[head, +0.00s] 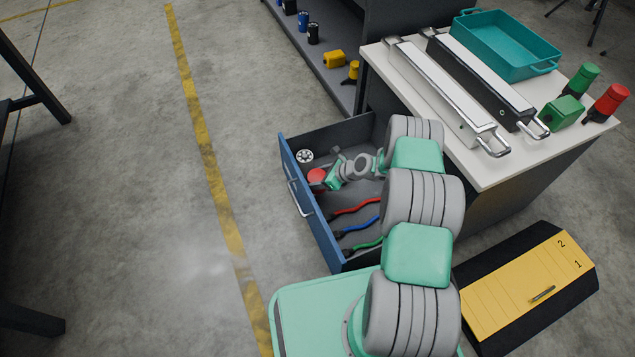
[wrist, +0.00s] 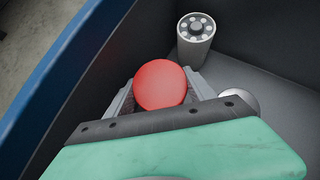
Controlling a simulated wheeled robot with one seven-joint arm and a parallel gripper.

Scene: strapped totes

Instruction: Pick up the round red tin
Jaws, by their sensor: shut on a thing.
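The round red tin (head: 317,176) is in the open blue-fronted drawer (head: 297,190), near its front panel. In the wrist view the red tin (wrist: 160,85) sits between the two grey fingers of my gripper (wrist: 162,90). My gripper (head: 322,180) is shut on the tin, with a finger on each side of it. The lower part of the tin is hidden by my gripper, so I cannot tell whether it touches the drawer floor.
A grey cylinder with a holed top (wrist: 196,38) stands close behind the tin, also in the head view (head: 305,156). Pliers with red (head: 355,208), blue (head: 360,226) and green (head: 366,245) handles lie in the drawer. A white-topped cabinet (head: 487,178) stands right.

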